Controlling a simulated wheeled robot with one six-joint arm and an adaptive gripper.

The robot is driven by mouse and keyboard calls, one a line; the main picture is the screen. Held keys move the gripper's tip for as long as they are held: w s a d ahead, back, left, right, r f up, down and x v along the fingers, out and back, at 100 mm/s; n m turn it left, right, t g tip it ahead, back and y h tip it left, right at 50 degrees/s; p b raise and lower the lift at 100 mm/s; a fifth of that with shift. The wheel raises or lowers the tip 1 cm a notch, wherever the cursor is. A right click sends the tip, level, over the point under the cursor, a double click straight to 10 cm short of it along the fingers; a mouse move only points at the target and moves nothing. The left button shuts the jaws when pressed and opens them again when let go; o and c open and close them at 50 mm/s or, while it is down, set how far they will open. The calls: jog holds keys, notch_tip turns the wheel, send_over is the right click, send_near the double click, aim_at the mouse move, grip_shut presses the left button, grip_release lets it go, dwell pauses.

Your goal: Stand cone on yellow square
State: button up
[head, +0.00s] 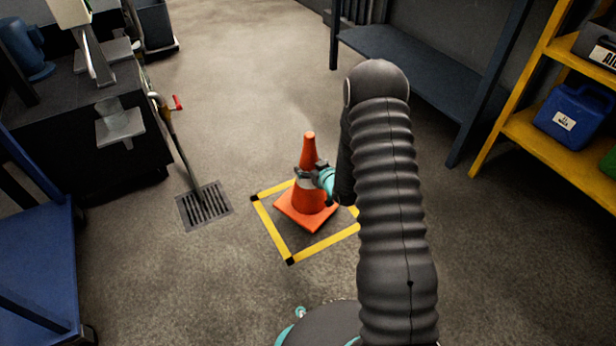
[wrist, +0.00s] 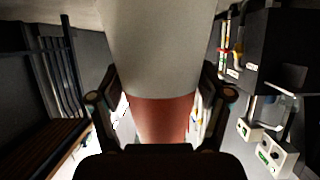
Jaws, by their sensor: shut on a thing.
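The orange cone (head: 309,150) with a pale band is upright in the head view. Its square orange base appears within the outline of the yellow square (head: 276,229) taped on the floor. I cannot tell whether the base touches the floor. My gripper (head: 311,174) is shut on the cone around its band, from the right side. In the wrist view, the cone (wrist: 165,60) fills the middle between the fingers of my gripper (wrist: 162,97). My arm hides the right part of the square.
A dark machine (head: 110,150) and a blue cart (head: 38,250) are at left. A dark bench (head: 420,75) and yellow shelving (head: 525,130) are at right. Floor behind the square is clear.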

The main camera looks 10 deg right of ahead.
jog(key=shift+a+f, duration=0.15)
jog(key=shift+a, duration=0.2)
jog(key=shift+f+b, duration=0.3)
jog(key=shift+f, duration=1.8)
jog(key=o, duration=1.8)
jog(key=shift+c, duration=0.2)
jog(key=shift+r, duration=0.15)
